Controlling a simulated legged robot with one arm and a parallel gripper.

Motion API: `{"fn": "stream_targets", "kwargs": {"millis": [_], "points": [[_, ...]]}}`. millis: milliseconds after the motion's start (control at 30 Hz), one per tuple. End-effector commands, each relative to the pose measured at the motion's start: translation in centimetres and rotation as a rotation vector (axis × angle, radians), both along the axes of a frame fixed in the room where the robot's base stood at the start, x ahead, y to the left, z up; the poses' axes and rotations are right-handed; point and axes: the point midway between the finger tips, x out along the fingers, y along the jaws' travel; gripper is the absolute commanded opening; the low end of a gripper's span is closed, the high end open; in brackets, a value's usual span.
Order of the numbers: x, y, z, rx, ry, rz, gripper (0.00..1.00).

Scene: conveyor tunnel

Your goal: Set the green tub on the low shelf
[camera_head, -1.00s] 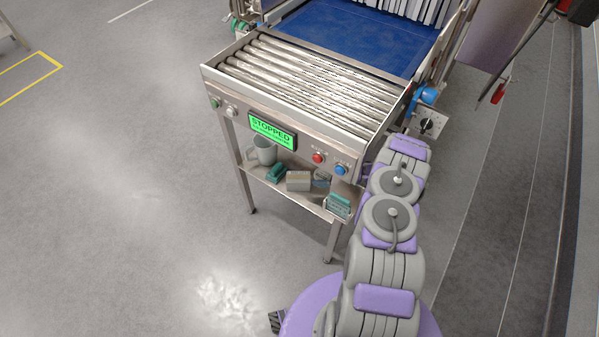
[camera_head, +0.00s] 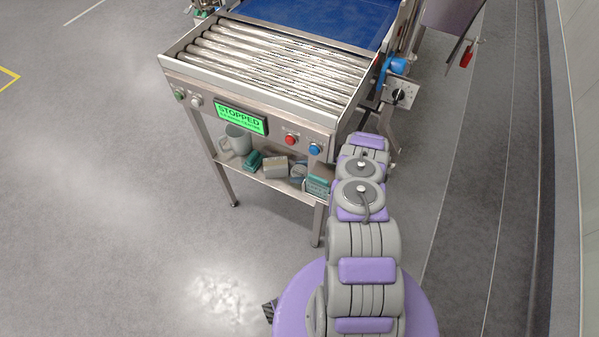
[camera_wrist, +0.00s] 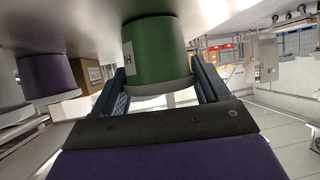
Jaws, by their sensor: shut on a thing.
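The green tub (camera_wrist: 155,50) is in the wrist view, a round green container with a pale rim and a white label showing an "H". My gripper (camera_wrist: 160,84) has one dark finger on each side of it and is shut on it. The tub's far end meets a pale surface; I cannot tell whether it rests on it. In the head view the tub and gripper are hidden beyond my arm. The low shelf (camera_head: 284,188) is the metal ledge under the roller conveyor.
The shelf holds a grey mug (camera_head: 238,139), a small box (camera_head: 275,168) and teal items such as a teal box (camera_head: 319,180). In the wrist view a purple tub (camera_wrist: 47,76) and a cardboard box (camera_wrist: 84,73) are left of the green tub. Floor left of the conveyor is clear.

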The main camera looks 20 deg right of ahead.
Motion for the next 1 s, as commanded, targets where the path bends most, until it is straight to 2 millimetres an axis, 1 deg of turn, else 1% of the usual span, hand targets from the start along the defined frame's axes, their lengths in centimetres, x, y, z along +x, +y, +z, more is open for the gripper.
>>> {"fn": "stream_targets", "kwargs": {"millis": [67,100,333,567,667,833,1000], "points": [[0.0,0.2,-0.1,-0.001,0.0,0.001,0.2],[0.0,0.2,-0.1,-0.001,0.0,0.001,0.77],[0.0,0.1,-0.1,0.0,0.0,0.001,0.99],[0.0,0.0,-0.1,0.002,0.0,0.0,1.0],[-0.1,-0.1,0.2,0.002,0.0,0.0,1.0],[-1.4,-1.6,1.6,0.001,-0.002,-0.001,1.0],[-3.4,-4.0,3.3,0.001,-0.001,-0.002,1.0]]}}
